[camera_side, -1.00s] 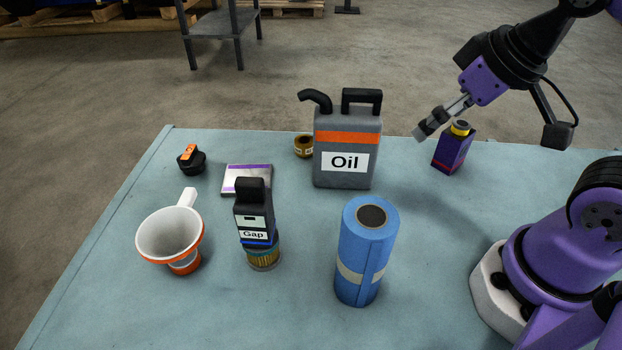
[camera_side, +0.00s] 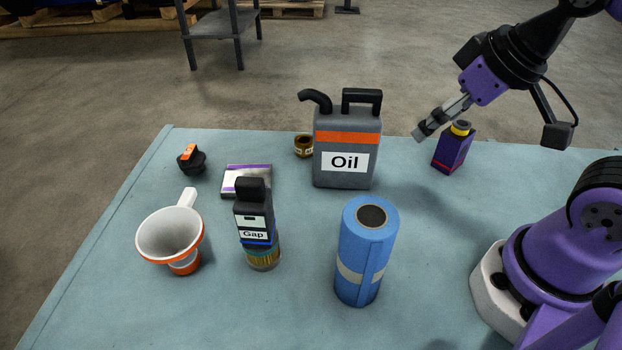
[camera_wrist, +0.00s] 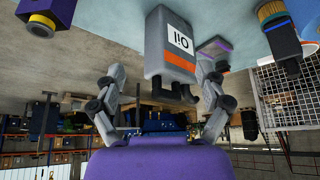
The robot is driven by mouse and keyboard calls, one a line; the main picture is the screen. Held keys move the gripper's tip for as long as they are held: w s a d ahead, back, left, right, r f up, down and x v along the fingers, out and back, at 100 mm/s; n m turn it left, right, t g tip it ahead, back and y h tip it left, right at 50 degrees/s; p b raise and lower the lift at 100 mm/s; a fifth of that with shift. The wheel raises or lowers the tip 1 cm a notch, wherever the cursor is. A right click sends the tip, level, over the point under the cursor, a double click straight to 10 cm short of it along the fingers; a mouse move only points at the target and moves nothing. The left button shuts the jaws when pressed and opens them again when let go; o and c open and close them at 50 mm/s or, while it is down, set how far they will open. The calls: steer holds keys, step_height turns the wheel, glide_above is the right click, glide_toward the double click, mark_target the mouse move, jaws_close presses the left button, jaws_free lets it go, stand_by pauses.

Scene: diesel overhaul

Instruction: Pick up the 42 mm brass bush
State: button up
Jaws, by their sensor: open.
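The brass bush (camera_side: 304,146) is a small gold-brown ring standing on the far part of the table, close to the left side of the grey oil can (camera_side: 346,160). Part of it may be covered by the can. My gripper (camera_side: 419,134) is at the right of the can, raised above the table and well apart from the bush. In the wrist view my gripper (camera_wrist: 158,90) has its two fingers spread wide with nothing held between them. The oil can (camera_wrist: 168,50) shows upside down beyond the fingers. I cannot make out the bush clearly in the wrist view.
A purple bottle (camera_side: 453,150) with a yellow cap stands just below my gripper. The table's left front is bare.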

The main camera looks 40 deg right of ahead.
steer(key=w+r+n, duration=0.1)
steer(key=w, duration=0.3)
steer(key=w+r+n+g, duration=0.1)
steer(key=w+r, duration=0.1)
steer(key=w, duration=0.3)
steer(key=w+r+n+g, duration=0.1)
steer(key=w+r+n, duration=0.1)
steer(key=w, duration=0.2)
steer(key=shift+w+a+r, duration=0.15)
steer(key=shift+a, duration=0.2)
steer(key=w+f+n+g, duration=0.2)
steer(key=w+f+n, duration=0.1)
steer(key=w, duration=0.5)
steer(key=n+g, duration=0.2)
glide_toward(304, 140)
step_height(304, 140, down, 9)
steer(key=shift+s+d+r, duration=0.1)
steer(key=shift+s+r, duration=0.05)
jaws_close()
